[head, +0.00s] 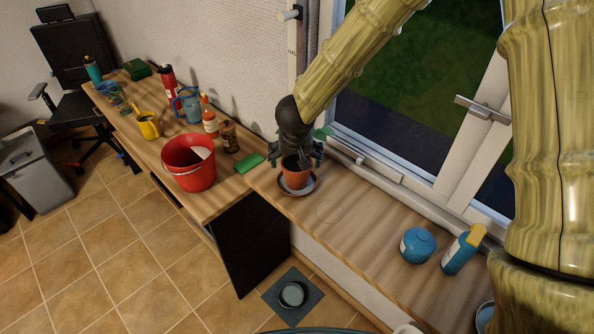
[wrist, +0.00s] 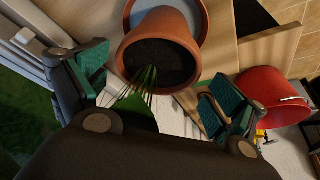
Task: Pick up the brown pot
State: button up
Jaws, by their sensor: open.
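The brown pot (head: 295,176) is a terracotta plant pot standing on a saucer (head: 308,189) on the wooden counter. In the wrist view my gripper (wrist: 155,90) is open, with one green-padded finger on each side of the pot's rim. I cannot tell whether either finger touches the pot.
A green sponge (head: 248,164) and a red bucket (head: 189,163) are left of the pot. Bottles, a jar (head: 229,137) and a yellow watering can (head: 148,125) stand farther along. A window is behind. The counter to the right is clear up to a blue round container (head: 418,245).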

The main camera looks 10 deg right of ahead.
jog(key=shift+w+d+f, duration=0.1)
jog(key=shift+w+f, duration=0.3)
jog(key=shift+f, duration=0.2)
jog(key=shift+s+d+f, duration=0.1)
jog(key=shift+s+f, duration=0.15)
jog(key=shift+f, duration=0.2)
jog(key=shift+p+x, duration=0.35)
jog(key=shift+x, duration=1.5)
jog(key=shift+f, duration=0.1)
jog(key=c, duration=1.3)
jog(key=shift+s, duration=0.1)
jog(key=shift+c, duration=0.2)
